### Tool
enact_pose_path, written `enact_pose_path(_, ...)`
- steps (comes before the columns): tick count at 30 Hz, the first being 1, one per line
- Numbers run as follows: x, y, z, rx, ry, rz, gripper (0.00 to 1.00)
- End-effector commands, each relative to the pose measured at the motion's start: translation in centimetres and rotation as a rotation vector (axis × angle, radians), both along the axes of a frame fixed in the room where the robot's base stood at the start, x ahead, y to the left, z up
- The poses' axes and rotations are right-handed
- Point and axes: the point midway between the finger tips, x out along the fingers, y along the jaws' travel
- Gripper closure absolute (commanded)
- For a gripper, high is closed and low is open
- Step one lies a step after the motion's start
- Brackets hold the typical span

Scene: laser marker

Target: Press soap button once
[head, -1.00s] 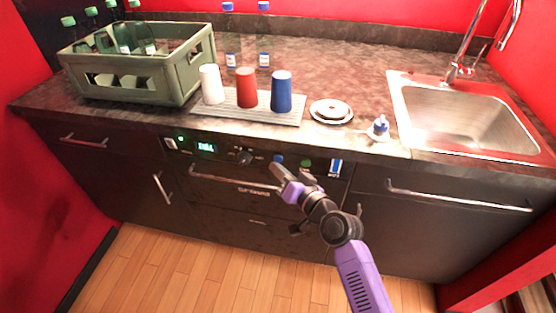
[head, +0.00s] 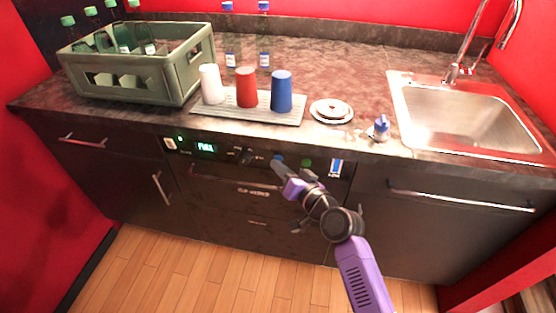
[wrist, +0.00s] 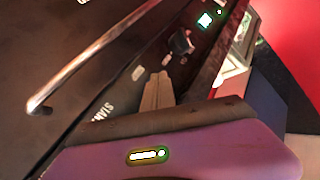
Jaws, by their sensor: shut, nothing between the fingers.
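The dishwasher's dark control panel (head: 225,153) runs under the counter edge. It carries a lit display (head: 205,148), a black knob (head: 247,157), a blue button (head: 279,159) and a green button (head: 306,163). A blue-and-white label or packet picture (head: 336,168) is at the right end. I cannot read which button is for soap. My gripper (head: 278,168) is shut and empty, its tips just below the blue button; contact cannot be told. In the wrist view the shut fingers (wrist: 157,82) point toward the panel, with the knob (wrist: 183,42) beyond.
The dishwasher handle (head: 235,180) sticks out just below the panel. The sink (head: 470,115) is at right.

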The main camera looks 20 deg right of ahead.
Motion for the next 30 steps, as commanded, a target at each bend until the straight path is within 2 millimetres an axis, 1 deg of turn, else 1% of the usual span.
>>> enact_pose_path(17, 0.2, -0.2, 0.0, 0.0, 0.0, -0.001, 1.0)
enact_pose_path(30, -1.1, 0.7, 0.1, -0.001, 0.0, -0.001, 1.0)
